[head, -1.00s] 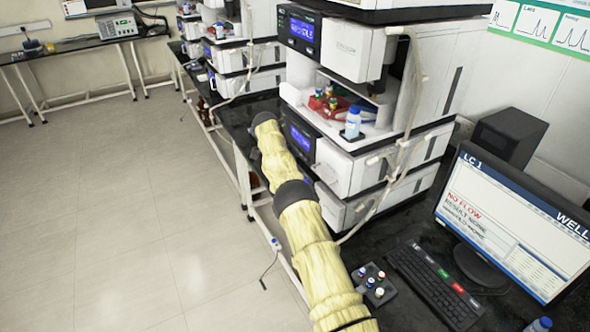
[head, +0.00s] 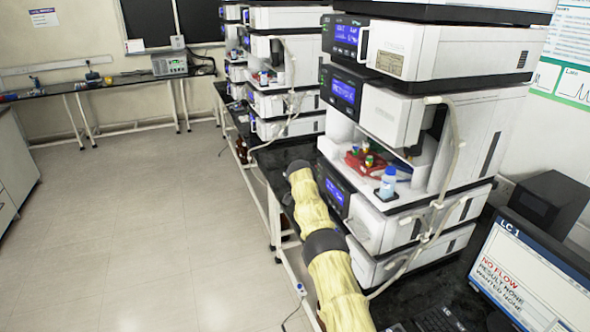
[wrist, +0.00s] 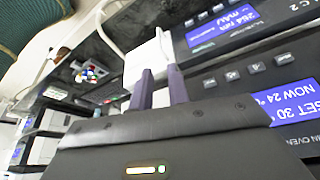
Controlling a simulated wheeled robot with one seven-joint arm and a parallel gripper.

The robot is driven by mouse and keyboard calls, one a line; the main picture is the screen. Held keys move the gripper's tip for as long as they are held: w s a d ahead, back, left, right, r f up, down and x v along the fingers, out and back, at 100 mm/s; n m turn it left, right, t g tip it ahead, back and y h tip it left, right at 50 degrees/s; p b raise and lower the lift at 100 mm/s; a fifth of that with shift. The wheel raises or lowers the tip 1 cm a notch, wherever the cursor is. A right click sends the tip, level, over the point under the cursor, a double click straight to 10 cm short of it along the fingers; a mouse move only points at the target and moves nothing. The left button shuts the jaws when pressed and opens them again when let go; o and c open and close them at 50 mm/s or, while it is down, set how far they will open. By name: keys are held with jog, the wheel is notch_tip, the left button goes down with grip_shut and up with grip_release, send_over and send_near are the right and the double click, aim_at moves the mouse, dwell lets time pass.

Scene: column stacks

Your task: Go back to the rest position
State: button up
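My arm, in a yellow sleeve with dark bands, runs from the bottom of the head view up beside the near instrument stack (head: 425,50). My gripper is out of sight in the head view. In the wrist view my gripper (wrist: 159,74) shows two purple fingers standing apart, with nothing visible between them but the white surface behind. Close in front of and beside it are the dark panels of a stack with lit blue displays (wrist: 295,98).
A blue-capped bottle (head: 388,182) and a red rack (head: 358,166) with colored caps stand in the stack's open bay. A monitor (head: 520,275) reading "NO FLOW" is at bottom right. More stacks (head: 285,75) line the bench beyond. The floor (head: 150,230) at left is clear.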

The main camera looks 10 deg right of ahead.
jog(key=s+d+r+n+t+y, duration=0.1)
jog(key=s+d+r+n+y, duration=0.2)
jog(key=s+r+n, duration=0.55)
jog(key=s+a+n, duration=0.2)
jog(key=s+n, duration=0.1)
jog(key=s, duration=0.7)
jog(key=s+a+r+n+t+y, duration=0.1)
jog(key=s+a+n, duration=0.2)
jog(key=s, duration=0.8)
jog(key=s+a+r+n+t, duration=0.1)
jog(key=s+a+n, duration=0.2)
jog(key=s, duration=0.8)
jog(key=shift+a+r+n+y, duration=0.15)
jog(key=shift+r+n+y, duration=0.15)
jog(key=shift+n, duration=0.35)
